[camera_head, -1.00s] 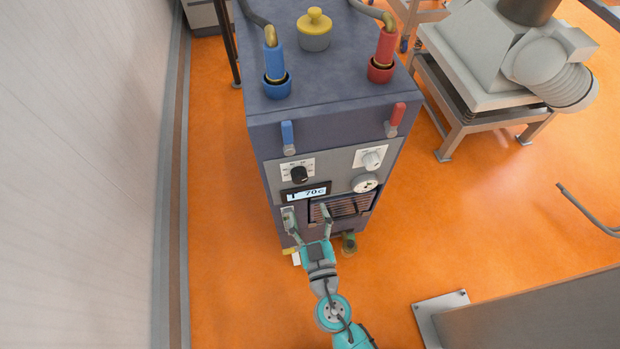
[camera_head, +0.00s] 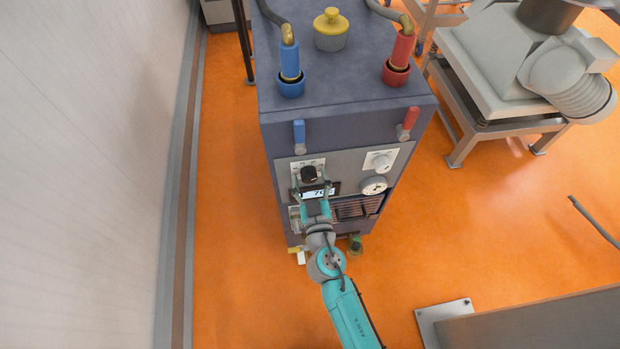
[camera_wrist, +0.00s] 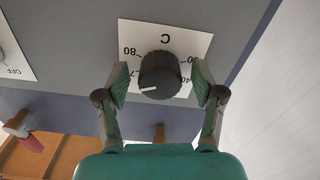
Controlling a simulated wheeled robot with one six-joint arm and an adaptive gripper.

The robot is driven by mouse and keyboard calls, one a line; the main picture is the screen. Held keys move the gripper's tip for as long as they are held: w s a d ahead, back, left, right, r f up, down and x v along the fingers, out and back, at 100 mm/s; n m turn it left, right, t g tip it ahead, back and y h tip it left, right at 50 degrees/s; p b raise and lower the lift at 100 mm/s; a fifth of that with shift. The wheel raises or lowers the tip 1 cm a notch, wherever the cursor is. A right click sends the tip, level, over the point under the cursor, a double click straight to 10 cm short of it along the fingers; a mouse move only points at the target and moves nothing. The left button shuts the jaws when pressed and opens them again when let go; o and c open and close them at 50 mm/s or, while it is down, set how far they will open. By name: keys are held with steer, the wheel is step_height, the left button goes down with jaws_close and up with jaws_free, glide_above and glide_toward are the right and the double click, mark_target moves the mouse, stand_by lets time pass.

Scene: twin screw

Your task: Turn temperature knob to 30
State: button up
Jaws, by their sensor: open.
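The black temperature knob (camera_head: 308,174) is on the grey front panel, on a white dial plate. In the wrist view the knob (camera_wrist: 160,75) has a white pointer line near the 70 mark, and the plate (camera_wrist: 180,38) appears upside down with a "C" and an 80 mark. My gripper (camera_wrist: 159,82) is open, with one finger on each side of the knob and a gap on both sides. In the head view my gripper (camera_head: 310,185) is at the knob and partly covers the display (camera_head: 322,190), of which "70" partly shows.
A blue lever (camera_head: 299,135) and a red lever (camera_head: 408,122) are above. A vent grille (camera_head: 355,207) is below.

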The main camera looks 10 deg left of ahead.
steer(key=c, duration=1.1)
steer(key=shift+c, duration=0.2)
